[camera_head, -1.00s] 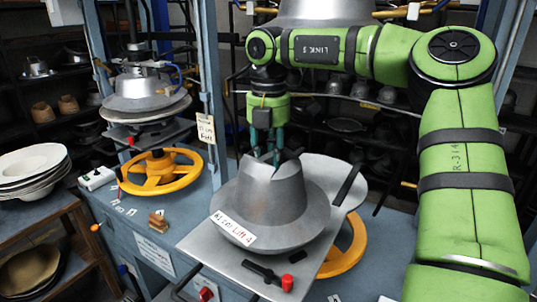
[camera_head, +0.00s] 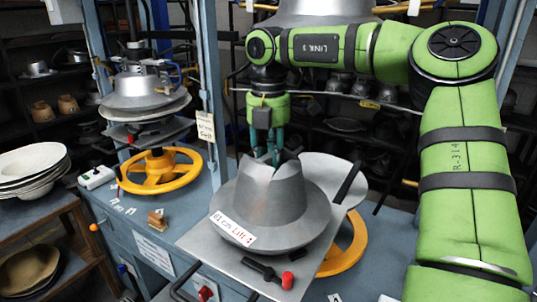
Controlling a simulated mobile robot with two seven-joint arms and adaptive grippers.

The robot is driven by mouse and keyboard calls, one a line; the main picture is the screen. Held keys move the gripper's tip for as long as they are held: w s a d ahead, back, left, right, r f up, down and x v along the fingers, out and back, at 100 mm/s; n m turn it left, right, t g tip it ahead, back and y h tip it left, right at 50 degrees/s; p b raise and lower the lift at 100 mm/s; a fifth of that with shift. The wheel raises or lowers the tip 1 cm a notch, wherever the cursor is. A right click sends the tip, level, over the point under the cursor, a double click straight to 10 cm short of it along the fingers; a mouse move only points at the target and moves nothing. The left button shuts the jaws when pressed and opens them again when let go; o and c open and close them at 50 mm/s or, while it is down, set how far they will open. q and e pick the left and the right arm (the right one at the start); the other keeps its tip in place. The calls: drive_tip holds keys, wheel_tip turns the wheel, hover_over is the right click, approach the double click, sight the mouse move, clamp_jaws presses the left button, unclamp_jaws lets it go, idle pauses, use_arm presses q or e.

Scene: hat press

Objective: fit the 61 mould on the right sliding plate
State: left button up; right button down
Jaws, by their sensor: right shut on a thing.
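The 61 mould (camera_head: 285,205) is a grey metal hat form with a wide brim and a white label reading "61 cm". It sits over the right sliding plate (camera_head: 200,240), a flat grey plate in the lower middle; I cannot tell whether it rests fully on it. My right gripper (camera_head: 275,160) points down and is shut on the mould's crown at its far upper edge. The fingertips are partly hidden behind the crown. My left gripper is not in view.
A black lever with a red knob (camera_head: 287,280) lies at the plate's front edge. A yellow handwheel (camera_head: 345,250) is under the plate. The left press (camera_head: 145,90) has another yellow handwheel (camera_head: 160,170). White hat forms (camera_head: 30,170) are stacked at far left.

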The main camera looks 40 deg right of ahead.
idle(0.4)
drive_tip(key=c, duration=1)
unclamp_jaws()
drive_tip(key=shift+o, duration=0.3)
drive_tip(key=shift+s+f, duration=0.15)
drive_tip(key=shift+f, duration=0.05)
wheel_tip(320, 180, up, 12)
drive_tip(key=shift+r, duration=0.2)
drive_tip(key=shift+a+f, duration=0.1)
